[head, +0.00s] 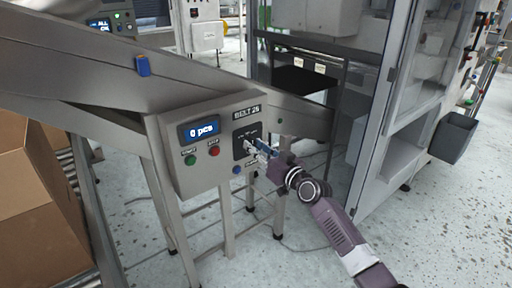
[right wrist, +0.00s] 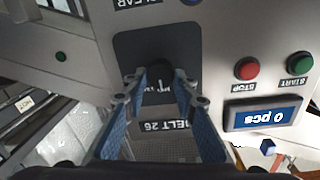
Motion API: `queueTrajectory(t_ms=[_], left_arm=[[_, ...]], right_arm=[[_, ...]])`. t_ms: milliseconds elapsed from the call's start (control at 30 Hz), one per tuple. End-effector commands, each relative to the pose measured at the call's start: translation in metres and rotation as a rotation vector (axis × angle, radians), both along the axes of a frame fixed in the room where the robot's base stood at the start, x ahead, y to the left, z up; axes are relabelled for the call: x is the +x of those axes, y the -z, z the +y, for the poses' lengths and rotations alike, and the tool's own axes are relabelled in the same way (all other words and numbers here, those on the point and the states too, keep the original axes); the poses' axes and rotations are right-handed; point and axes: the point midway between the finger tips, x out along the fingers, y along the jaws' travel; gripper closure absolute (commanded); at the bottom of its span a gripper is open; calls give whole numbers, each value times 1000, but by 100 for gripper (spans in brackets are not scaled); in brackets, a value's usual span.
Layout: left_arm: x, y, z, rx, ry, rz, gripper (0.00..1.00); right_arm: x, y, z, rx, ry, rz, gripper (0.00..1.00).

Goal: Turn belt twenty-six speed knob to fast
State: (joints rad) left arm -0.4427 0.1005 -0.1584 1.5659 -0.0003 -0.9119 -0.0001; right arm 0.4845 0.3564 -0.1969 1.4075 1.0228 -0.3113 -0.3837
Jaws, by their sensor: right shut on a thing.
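The belt 26 control box (head: 208,143) is a grey panel on the conveyor frame, with a "BELT 26" label at its upper right. The speed knob (right wrist: 159,76) is a dark round knob on a black plate (right wrist: 128,45) in the right wrist view; its pointer setting is too small to read. My right gripper (right wrist: 158,85) has its blue-padded fingers on both sides of the knob and is shut on it. In the head view my right gripper (head: 258,147) reaches the box from the right and covers most of the knob. My left gripper is not in view.
The box also carries a green start button (head: 190,160), a red stop button (head: 214,151), a blue button (head: 237,170) and a display (head: 198,130) reading 0 pcs. Cardboard boxes (head: 38,200) stand at left. A glazed machine cabinet (head: 385,110) stands at right. Floor between is open.

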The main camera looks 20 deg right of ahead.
Motion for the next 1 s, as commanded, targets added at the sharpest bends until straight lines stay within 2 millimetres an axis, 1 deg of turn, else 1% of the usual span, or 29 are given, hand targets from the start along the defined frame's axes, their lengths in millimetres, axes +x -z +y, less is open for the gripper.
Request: queueTrajectory(t_ms=[167, 367, 567, 1000], left_arm=[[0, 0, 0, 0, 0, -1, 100], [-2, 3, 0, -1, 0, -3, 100], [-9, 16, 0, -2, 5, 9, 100], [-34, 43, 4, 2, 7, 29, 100]], right_arm=[[0, 0, 0, 8, 1, 4, 98], [0, 0, -1, 67, 0, 25, 98], [0, -1, -1, 194, 0, 72, 98], [1, -1, -2, 540, 0, 197, 98]])
